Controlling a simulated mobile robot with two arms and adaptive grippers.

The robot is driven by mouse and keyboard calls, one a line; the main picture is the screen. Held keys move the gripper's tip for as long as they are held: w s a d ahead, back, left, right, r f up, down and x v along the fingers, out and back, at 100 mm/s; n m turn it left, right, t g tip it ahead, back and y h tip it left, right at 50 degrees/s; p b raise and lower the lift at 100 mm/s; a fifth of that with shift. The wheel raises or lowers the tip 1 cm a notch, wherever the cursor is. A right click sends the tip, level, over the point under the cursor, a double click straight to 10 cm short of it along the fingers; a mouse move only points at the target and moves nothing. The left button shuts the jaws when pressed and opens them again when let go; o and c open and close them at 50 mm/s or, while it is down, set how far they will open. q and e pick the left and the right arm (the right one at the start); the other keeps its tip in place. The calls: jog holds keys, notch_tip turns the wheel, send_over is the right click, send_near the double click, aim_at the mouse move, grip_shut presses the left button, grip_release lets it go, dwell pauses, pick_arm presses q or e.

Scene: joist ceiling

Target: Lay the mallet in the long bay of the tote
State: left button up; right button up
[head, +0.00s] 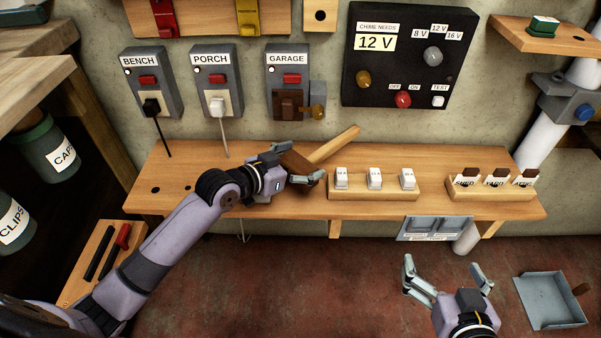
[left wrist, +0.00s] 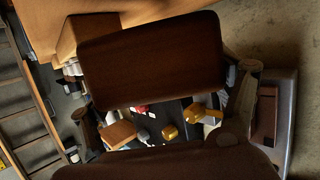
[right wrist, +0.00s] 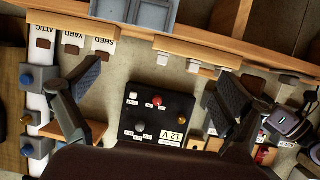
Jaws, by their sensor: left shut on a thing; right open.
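The mallet has a dark brown head (head: 297,163) and a pale wooden handle (head: 335,145). My left gripper (head: 293,165) is shut on the head, above the wall shelf, with the handle pointing up and right. In the left wrist view the dark head (left wrist: 150,58) fills the space between the fingers. A wooden tray, apparently the tote (head: 97,235), is at the lower left, holding a black tool and a red-handled tool. My left arm covers part of it, and I cannot make out its long bay. My right gripper (head: 443,265) is open and empty, above the floor.
A black chime box (head: 408,60) and plug boxes are on the wall. A grey dustpan (head: 548,300) lies at right. Labelled bins (head: 48,150) stand at left.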

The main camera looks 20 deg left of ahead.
pick_arm(q)
jog(key=shift+f, duration=0.25)
notch_tip(320, 180, down, 3)
jog(key=shift+w+r+b, duration=0.1)
jog(key=shift+w+b, duration=0.05)
jog(key=shift+b, duration=0.8)
jog(key=shift+a, duration=0.1)
pick_arm(e)
notch_tip(320, 180, up, 8)
jog(key=w+a+t+y, duration=0.1)
jog(key=w+t, duration=0.1)
jog(key=t, duration=0.2)
jog(key=shift+a+r+t+y, duration=0.2)
jog(key=shift+a+t+y, duration=0.2)
jog(key=shift+w, duration=0.1)
